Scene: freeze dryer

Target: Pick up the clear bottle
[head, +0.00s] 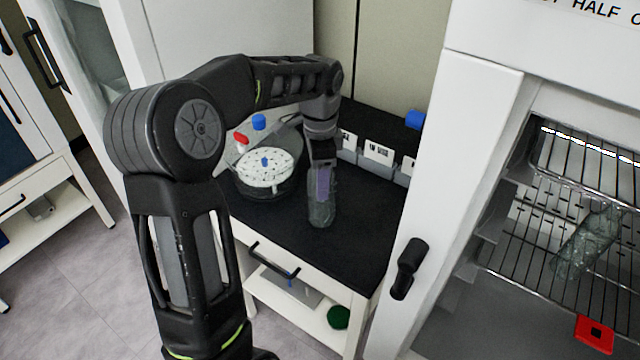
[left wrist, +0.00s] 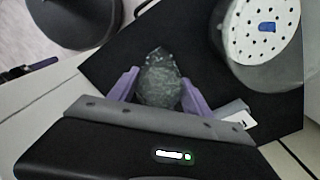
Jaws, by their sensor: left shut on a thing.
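A clear bottle (head: 321,211) is at my left gripper (head: 322,182), over the black top of the small white bench. My left gripper's purple fingers are shut on it. In the left wrist view the clear bottle (left wrist: 160,80) sits between the two purple fingers of the left gripper (left wrist: 160,90). I cannot tell whether its base touches the bench top. A second clear bottle (head: 588,242) lies tilted on a wire shelf inside the open white cabinet at the right. My right gripper is not in view.
A round vessel with a white perforated lid (head: 264,167) stands left of the held bottle and shows in the left wrist view (left wrist: 262,28). Labelled grey bins (head: 378,155) line the back. The cabinet frame with a black handle (head: 408,268) rises at the right. The bench's front right is clear.

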